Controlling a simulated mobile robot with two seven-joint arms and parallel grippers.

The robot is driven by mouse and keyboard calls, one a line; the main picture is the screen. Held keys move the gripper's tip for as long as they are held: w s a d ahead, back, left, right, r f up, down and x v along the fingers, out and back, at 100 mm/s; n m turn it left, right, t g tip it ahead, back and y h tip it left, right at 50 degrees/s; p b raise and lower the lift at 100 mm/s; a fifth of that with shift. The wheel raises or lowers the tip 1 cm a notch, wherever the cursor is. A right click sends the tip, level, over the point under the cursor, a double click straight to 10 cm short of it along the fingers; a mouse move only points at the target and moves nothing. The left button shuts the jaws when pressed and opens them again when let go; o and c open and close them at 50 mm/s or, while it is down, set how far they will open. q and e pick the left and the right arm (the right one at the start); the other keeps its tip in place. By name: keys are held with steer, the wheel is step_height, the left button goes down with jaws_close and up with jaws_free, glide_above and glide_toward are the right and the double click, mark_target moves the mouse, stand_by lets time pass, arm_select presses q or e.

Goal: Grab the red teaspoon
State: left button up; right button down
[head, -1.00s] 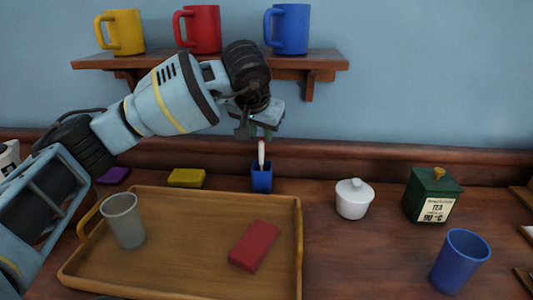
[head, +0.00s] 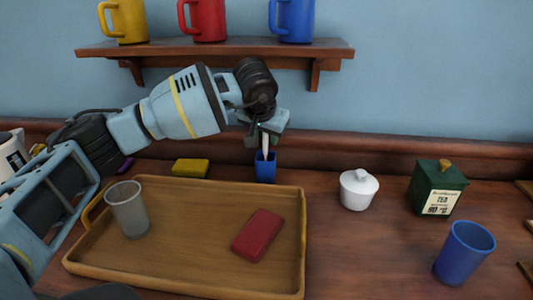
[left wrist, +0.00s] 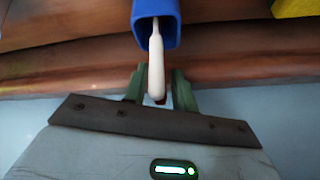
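A small blue holder (head: 265,168) stands on the counter behind the tray, with one pale, cream-white handle (head: 265,143) sticking up out of it. The handle also shows in the left wrist view (left wrist: 156,65), rising from the blue holder (left wrist: 157,12). A small reddish patch shows beside the handle's tip; I cannot tell what it is. No clearly red spoon shows. My left gripper (head: 264,138) is above the holder, its green fingers on either side of the handle's end. In the left wrist view the fingers (left wrist: 159,88) are apart, with a gap on the handle's right. My right gripper is not in view.
A wooden tray (head: 190,283) holds a grey cup (head: 127,210) and a red block (head: 258,235). A yellow block (head: 190,168), white lidded pot (head: 358,190), green tea tin (head: 437,190) and blue cup (head: 464,253) stand around it. A shelf (head: 215,49) with mugs hangs above.

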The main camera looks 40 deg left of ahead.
arm_select(q)
steer(key=shift+w+a+f, duration=0.1)
steer(key=shift+w+f, duration=0.2)
steer(key=shift+f, duration=0.2)
jaws_close()
steer(key=shift+r, duration=0.1)
